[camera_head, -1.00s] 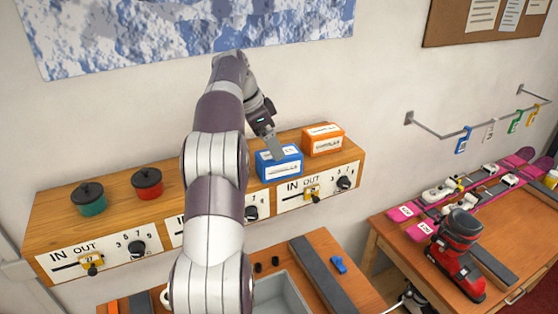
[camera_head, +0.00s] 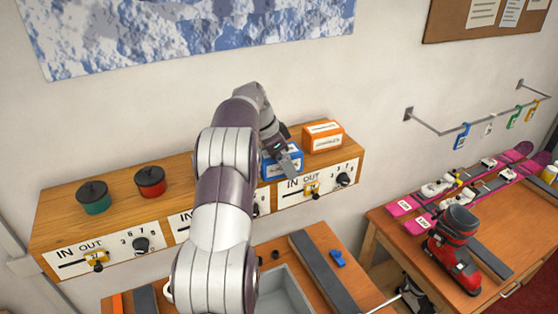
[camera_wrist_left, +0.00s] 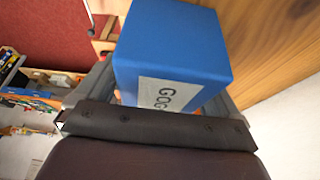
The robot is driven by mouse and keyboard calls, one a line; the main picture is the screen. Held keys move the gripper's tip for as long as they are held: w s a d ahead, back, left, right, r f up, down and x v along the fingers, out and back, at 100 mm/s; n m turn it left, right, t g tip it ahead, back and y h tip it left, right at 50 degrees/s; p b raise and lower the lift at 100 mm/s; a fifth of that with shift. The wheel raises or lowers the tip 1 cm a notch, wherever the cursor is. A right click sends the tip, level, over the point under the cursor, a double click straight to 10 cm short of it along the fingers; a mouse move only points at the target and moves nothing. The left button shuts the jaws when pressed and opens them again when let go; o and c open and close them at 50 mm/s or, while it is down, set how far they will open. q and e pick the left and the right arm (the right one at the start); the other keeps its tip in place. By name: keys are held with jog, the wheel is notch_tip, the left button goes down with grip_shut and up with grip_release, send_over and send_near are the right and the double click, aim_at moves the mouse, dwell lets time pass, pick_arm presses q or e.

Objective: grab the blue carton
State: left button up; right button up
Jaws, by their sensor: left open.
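The blue carton (camera_head: 294,163) stands on the wooden shelf unit (camera_head: 120,207), left of the orange carton (camera_head: 322,137). My left gripper (camera_head: 286,163) is over the carton and hides part of it in the head view. In the left wrist view the blue carton (camera_wrist_left: 172,45) with its white label is close, between the two open fingers. I cannot tell whether the fingers touch it. My right gripper is not in view.
The orange carton is close on the right of the blue one. A green pot (camera_head: 93,198) and a red pot (camera_head: 150,182) stand farther left on the shelf. The wall is close behind. Below is a bench with a grey bin (camera_head: 283,290).

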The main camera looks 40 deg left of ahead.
pick_arm(q)
jog(key=shift+f, duration=0.1)
jog(key=shift+c, duration=0.6)
jog(key=c, duration=1)
